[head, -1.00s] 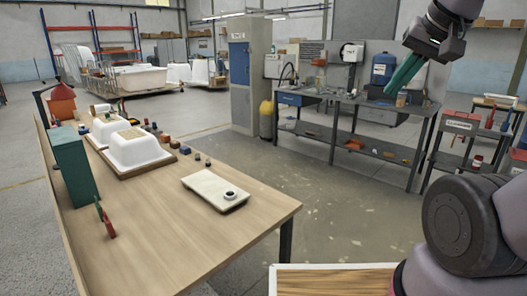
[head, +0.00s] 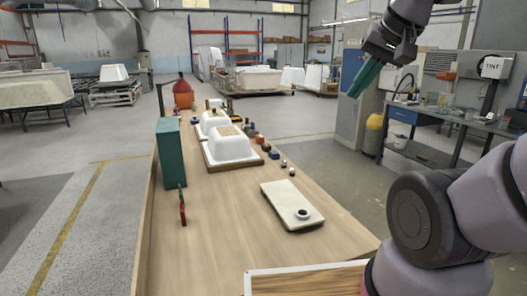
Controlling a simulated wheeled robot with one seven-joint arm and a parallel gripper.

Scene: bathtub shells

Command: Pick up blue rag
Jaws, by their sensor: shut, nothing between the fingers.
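My gripper (head: 364,79) is at the upper right of the head view, raised in the air. Its teal fingers are together with nothing between them. It is apart from the wooden table (head: 215,240) and everything on it. I cannot clearly make out a blue rag. Small dark and coloured items stand along the table's right side, too small to tell apart.
Two white tub-shaped moulds (head: 230,145) sit on the table beside a green box (head: 169,150). A pale slab (head: 288,200) with a dark round piece lies nearer. A red-and-green tool (head: 182,205) is at left. A workbench (head: 430,130) stands at right. Open floor lies left.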

